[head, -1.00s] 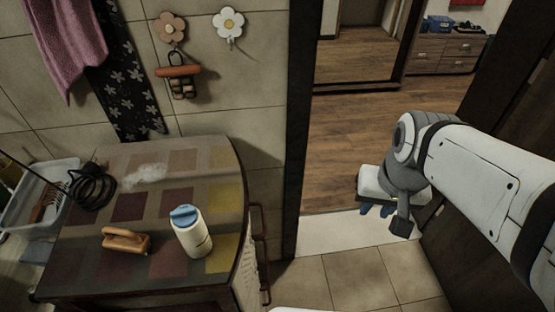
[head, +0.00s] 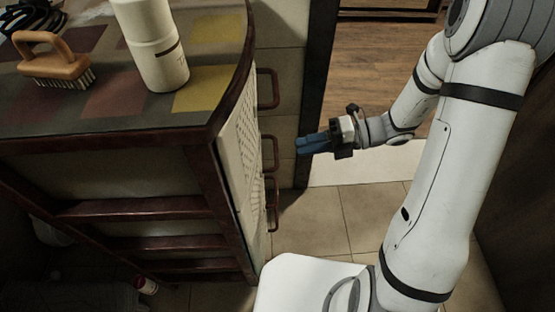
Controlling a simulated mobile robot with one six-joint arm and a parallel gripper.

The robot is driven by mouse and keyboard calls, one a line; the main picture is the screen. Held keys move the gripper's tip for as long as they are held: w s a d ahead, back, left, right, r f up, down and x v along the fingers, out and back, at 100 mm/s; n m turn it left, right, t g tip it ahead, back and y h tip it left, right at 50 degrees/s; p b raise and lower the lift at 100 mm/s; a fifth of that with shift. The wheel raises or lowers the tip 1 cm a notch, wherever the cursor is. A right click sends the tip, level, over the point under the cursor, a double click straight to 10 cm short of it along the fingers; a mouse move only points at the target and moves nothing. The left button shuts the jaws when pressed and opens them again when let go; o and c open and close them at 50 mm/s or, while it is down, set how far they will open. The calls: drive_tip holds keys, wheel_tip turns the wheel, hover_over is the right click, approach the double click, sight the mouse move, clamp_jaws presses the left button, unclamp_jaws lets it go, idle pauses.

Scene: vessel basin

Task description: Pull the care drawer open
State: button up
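The cabinet (head: 200,150) stands at the left, with its pale drawer fronts (head: 240,140) facing right and seen at a steep angle. Several dark red bar handles stick out from them: a top one (head: 268,88), one below it (head: 270,152) and lower ones (head: 273,205). The drawers look closed; I cannot tell which is the care drawer. My gripper (head: 302,146) has blue fingers pointing left toward the second handle, a short gap to its right and apparently not touching it. The fingers overlap in this view, so their opening is unclear.
On the cabinet top are a white bottle (head: 155,50), a wooden brush (head: 55,62) and a dark coiled cord (head: 35,18). A dark door frame (head: 315,90) rises behind my gripper. Tiled floor (head: 325,220) is clear beside the handles.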

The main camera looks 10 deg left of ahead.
sight(276, 150)
drive_tip(key=shift+m, duration=0.4)
drive_tip(key=shift+w+f+b+x, duration=0.15)
drive_tip(key=shift+b+x, duration=0.65)
drive_tip(key=shift+x, duration=1.2)
drive_tip(key=shift+w+f+b+x, duration=0.1)
drive_tip(key=shift+b+x, duration=0.65)
drive_tip(key=shift+x, duration=1.3)
drive_tip(key=shift+w, duration=0.1)
drive_tip(key=shift+c, duration=0.4)
clamp_jaws()
drive_tip(key=shift+d+r, duration=0.1)
